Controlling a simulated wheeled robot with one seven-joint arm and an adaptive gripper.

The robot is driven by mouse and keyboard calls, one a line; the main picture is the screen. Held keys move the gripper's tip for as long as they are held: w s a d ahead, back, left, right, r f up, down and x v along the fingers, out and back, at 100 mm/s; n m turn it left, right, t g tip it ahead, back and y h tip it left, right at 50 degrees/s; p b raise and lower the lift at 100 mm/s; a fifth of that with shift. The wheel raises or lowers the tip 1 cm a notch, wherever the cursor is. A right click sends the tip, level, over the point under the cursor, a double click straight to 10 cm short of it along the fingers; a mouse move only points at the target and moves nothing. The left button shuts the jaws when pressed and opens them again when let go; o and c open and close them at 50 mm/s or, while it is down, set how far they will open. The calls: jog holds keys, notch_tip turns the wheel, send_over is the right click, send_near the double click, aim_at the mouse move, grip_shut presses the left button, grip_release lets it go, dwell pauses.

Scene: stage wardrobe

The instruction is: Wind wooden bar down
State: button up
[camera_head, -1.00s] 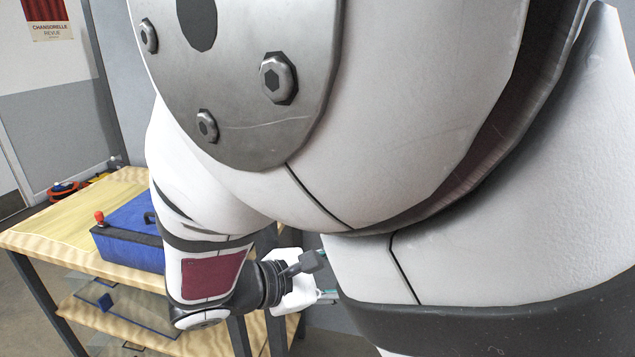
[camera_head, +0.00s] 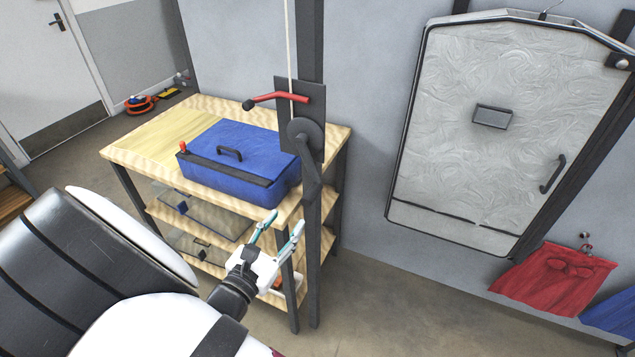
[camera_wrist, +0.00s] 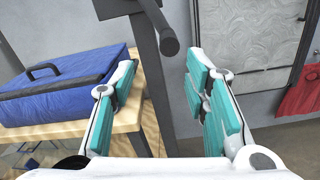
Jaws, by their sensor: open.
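No wooden bar is visible in the frames. A dark winch plate (camera_head: 315,97) is fixed to a dark upright post, with a pale rope (camera_head: 287,40) running up from it. A dark crank arm (camera_head: 307,150) hangs down from its hub, and its rounded handle (camera_wrist: 169,45) shows in the wrist view. A red lever (camera_head: 278,96) sticks out above the hub. My gripper (camera_head: 284,222) is open and empty, below and beside the crank. In the wrist view, its teal-padded fingers (camera_wrist: 160,75) stand apart, with the handle above and beyond the gap between them.
A wooden shelf table (camera_head: 140,150) with a blue case (camera_head: 235,165) stands left of the post. A grey cabinet (camera_head: 490,130) hangs on the right wall, with red cloth (camera_head: 555,280) below it. The floor (camera_head: 400,310) in front is clear.

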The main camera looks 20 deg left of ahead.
aim_at(310, 189)
jog(key=w+b, duration=0.1)
jog(key=w, duration=0.3)
jog(key=w+b, duration=0.1)
jog(key=w, duration=0.3)
jog(key=w+d+b, duration=0.1)
jog(key=w+b, duration=0.1)
jog(key=w, duration=0.3)
jog(key=shift+c, duration=0.6)
